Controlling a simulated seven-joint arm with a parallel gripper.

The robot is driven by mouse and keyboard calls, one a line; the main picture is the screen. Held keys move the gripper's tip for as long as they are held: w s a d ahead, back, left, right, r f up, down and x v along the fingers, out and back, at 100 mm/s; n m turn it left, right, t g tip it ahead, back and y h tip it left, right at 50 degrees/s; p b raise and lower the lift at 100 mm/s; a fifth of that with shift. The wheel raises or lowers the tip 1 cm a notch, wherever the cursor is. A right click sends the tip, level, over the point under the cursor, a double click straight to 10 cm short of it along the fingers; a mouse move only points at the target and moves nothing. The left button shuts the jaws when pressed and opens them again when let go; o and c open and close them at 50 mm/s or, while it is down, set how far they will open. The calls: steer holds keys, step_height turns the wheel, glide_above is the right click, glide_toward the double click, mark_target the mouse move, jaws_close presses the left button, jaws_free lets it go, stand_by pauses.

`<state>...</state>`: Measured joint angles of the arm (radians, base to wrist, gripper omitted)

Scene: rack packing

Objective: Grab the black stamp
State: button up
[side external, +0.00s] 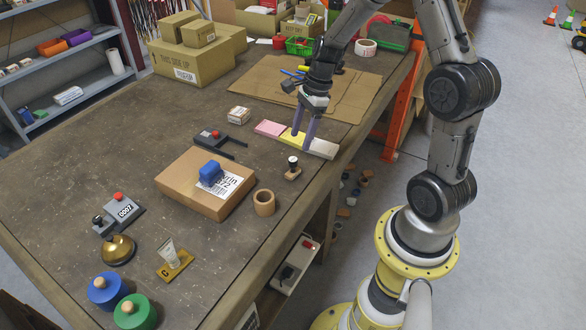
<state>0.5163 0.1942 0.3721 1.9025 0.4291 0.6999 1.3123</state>
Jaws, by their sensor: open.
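My gripper (303,138) points down over the yellow and grey pads, up and slightly right of this piece in the picture. Its two purple-grey fingers are apart, with no object seen held between them. Whether the fingertips touch the pads is unclear.
Pink, yellow and grey pads (270,128) lie below my gripper. A black tool with a red button (213,137) lies to the left.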

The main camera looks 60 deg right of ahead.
mark_target(294, 158)
steer(key=x, duration=0.9)
steer(key=shift+s+a+f, duration=0.1)
steer(key=shift+a+f, duration=0.1)
steer(key=shift+f, duration=0.1)
steer(key=shift+c, duration=0.2)
jaws_close()
